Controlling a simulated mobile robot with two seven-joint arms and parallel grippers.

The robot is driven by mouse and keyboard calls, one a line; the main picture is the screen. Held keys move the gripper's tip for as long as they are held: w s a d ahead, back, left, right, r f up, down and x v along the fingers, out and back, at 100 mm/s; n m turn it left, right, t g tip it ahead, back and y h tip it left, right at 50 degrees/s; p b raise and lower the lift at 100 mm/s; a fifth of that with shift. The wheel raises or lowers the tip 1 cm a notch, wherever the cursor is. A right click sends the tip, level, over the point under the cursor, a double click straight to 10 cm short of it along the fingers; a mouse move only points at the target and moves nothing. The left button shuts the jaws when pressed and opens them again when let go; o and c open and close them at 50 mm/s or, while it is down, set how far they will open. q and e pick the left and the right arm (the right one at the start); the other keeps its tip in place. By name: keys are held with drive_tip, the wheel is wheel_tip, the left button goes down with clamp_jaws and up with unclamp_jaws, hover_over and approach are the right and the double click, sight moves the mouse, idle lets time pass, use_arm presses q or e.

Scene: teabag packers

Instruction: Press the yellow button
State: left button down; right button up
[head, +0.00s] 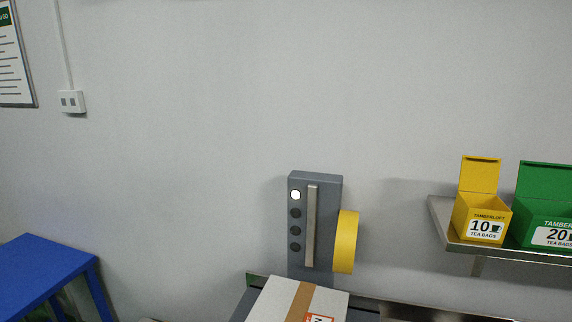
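The yellow button (346,242) is a large round disc seen nearly edge-on. It sticks out from the right side of an upright grey machine post (297,262) near the middle of the head view. The post's front has a metal strip (311,227) and a column of round lights; the top light (295,195) is lit white and the lower ones are dark. Neither of my grippers shows in the head view.
A cardboard box (275,300) with brown tape sits in front of the post. A metal shelf (437,222) at the right holds a yellow tea box (466,208) and a green tea box (543,207). A blue table (40,270) stands at the left.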

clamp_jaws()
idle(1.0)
